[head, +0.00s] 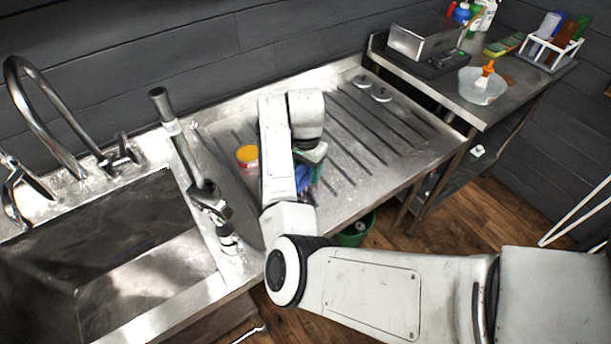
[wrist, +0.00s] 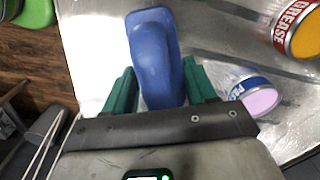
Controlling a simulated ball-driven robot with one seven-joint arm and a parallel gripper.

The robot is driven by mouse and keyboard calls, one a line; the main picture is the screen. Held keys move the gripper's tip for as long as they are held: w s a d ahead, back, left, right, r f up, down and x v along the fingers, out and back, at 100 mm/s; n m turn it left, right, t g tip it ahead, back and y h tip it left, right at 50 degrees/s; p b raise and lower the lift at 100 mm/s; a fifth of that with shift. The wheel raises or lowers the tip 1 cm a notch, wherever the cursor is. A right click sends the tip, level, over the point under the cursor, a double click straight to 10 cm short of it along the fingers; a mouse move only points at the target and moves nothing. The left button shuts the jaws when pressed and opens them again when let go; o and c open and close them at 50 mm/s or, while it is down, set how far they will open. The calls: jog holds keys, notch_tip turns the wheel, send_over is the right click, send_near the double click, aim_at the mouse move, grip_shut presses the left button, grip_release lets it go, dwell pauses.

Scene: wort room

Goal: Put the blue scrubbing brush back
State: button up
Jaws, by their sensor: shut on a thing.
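The blue scrubbing brush (wrist: 155,60) is in my gripper (wrist: 157,88), between its two green fingers, in the wrist view. The fingers are shut on it. In the head view a small part of the blue brush (head: 303,178) shows beside my forearm, over the steel drainboard (head: 345,140). My arm hides most of the brush and gripper there. I cannot tell whether the brush touches the drainboard.
A grease tin (wrist: 302,32) and a small pink-and-blue container (wrist: 257,97) are close by on the right in the wrist view. The sink (head: 120,250) is left. A side table (head: 510,95) holds a white bottle rack (head: 548,58) and a bowl (head: 482,90). A green bucket (head: 355,232) stands below.

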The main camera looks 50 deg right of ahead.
aim_at(305, 177)
jog(key=shift+w+f+p, duration=0.1)
jog(key=shift+f+p, duration=0.4)
jog(key=shift+f, duration=1.15)
jog(key=shift+f, duration=0.2)
jog(key=o, duration=1)
jog(key=shift+r, duration=0.1)
